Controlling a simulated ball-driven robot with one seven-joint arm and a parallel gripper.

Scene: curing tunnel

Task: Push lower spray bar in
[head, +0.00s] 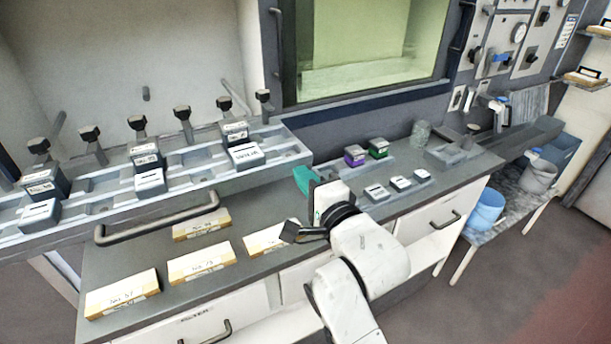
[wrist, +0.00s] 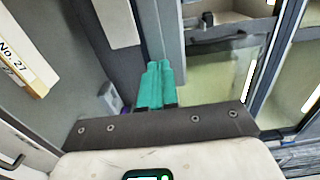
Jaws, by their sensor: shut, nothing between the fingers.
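I cannot tell for sure which part is the lower spray bar. A dark bar handle (head: 158,222) juts out in front of the long grey stepped rack, left of my gripper. Several black knobs on stems, one here (head: 137,123), stand along the rack's back. My gripper (head: 303,178) is over the dark counter at the rack's right end, its teal fingers pointing up and left. In the wrist view its teal fingers (wrist: 158,70) lie together with nothing between them. I see no contact with the handle.
Labelled wooden blocks (head: 201,261) lie on the counter (head: 130,255) in front of the rack. Purple (head: 354,155) and green (head: 378,147) boxes stand right of my gripper. A greenish window (head: 370,45) is behind.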

